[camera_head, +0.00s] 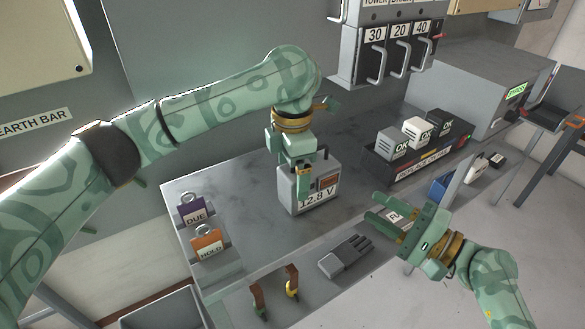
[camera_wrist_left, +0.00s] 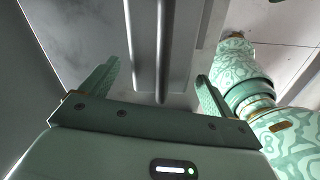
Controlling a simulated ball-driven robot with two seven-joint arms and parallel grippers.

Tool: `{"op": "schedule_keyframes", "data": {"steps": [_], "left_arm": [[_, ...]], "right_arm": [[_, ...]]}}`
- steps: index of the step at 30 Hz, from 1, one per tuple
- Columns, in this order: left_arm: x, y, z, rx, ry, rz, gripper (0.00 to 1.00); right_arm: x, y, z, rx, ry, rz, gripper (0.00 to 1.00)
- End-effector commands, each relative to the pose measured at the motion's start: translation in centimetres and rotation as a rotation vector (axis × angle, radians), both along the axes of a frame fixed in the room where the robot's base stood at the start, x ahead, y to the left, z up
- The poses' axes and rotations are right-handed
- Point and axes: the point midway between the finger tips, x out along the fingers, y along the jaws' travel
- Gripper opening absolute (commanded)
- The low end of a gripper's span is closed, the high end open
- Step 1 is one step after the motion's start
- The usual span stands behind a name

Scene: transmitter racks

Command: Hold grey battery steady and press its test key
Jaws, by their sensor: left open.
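The grey battery (camera_head: 310,196) stands upright on the bench, with a 12.8 V label and a small orange-brown panel on its front. My left gripper (camera_head: 298,172) points down at the battery and covers part of its top and left side. Its fingers stand apart in the left wrist view (camera_wrist_left: 155,88). I cannot tell whether they touch the battery. The test key is not clear at this size.
A dark tray (camera_head: 408,172) with several OK-marked blocks stands at the back right. DUE (camera_head: 195,216) and HOLD (camera_head: 208,243) tags stand at the left. A dark grey ribbed object (camera_head: 345,256) lies in front. Breakers with handles (camera_head: 375,62) hang above.

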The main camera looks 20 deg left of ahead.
Motion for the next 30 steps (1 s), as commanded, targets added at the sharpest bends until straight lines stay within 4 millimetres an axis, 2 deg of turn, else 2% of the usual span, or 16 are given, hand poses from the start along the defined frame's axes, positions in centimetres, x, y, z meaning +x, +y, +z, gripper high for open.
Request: {"op": "schedule_keyframes", "data": {"steps": [6,7,15,30], "left_arm": [[-0.01,-0.02,-0.07,-0.001,0.001,0.000,0.89],[-0.01,-0.02,-0.06,-0.001,0.001,0.000,0.86],[-0.01,-0.02,-0.05,0.000,0.000,0.000,0.11],[-0.01,-0.01,-0.03,0.000,0.000,0.000,0.08]], "right_arm": [[0.00,0.00,0.01,0.000,0.000,0.000,0.36],[0.00,0.00,0.01,0.000,0.000,0.000,0.36],[0.00,0.00,0.00,0.000,0.000,0.000,0.36],[0.00,0.00,0.01,0.000,0.000,0.000,0.36]]}}
